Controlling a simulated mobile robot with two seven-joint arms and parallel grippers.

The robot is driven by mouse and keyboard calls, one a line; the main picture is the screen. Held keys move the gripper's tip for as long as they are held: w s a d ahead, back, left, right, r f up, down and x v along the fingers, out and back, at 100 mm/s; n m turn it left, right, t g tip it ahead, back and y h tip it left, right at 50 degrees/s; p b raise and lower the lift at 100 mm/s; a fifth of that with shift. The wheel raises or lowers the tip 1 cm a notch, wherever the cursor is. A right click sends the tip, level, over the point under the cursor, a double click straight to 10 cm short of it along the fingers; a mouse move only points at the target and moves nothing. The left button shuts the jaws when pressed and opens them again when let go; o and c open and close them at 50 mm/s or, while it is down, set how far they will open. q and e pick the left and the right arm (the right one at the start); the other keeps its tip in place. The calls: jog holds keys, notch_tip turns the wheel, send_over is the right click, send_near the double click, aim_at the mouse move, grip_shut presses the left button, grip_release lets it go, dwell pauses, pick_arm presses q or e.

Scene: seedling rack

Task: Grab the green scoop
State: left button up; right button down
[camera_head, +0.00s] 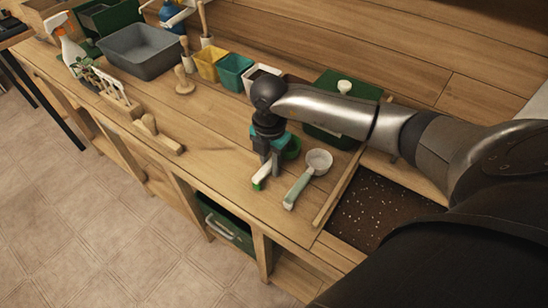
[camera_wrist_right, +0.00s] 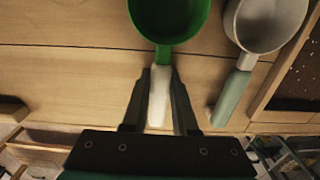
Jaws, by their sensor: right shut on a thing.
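The green scoop lies on the wooden bench. Its green bowl (camera_head: 292,147) shows behind my right gripper in the head view, and its white handle (camera_head: 263,174) points toward the bench's front edge with a green tip. My right gripper (camera_head: 268,164) points down and is shut on that handle. In the right wrist view the green scoop (camera_wrist_right: 168,18) has its bowl at the top, and its pale handle sits between the two fingers (camera_wrist_right: 160,100). Part of the scoop is hidden by the gripper in the head view. My left gripper is not in view.
A grey scoop (camera_head: 317,161) with a pale green handle lies close on the right. Beyond it is a wooden-edged opening with dark soil (camera_head: 378,212). A green box (camera_head: 335,132) stands behind. A wooden tool (camera_head: 157,135) lies left; bench between is clear.

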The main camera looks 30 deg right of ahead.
aim_at(270, 162)
notch_tip(270, 162, up, 20)
jog(key=p, duration=0.2)
jog(key=shift+p, duration=0.3)
jog(key=c, duration=1.3)
grip_release()
jog(key=shift+f, duration=0.1)
grip_shut()
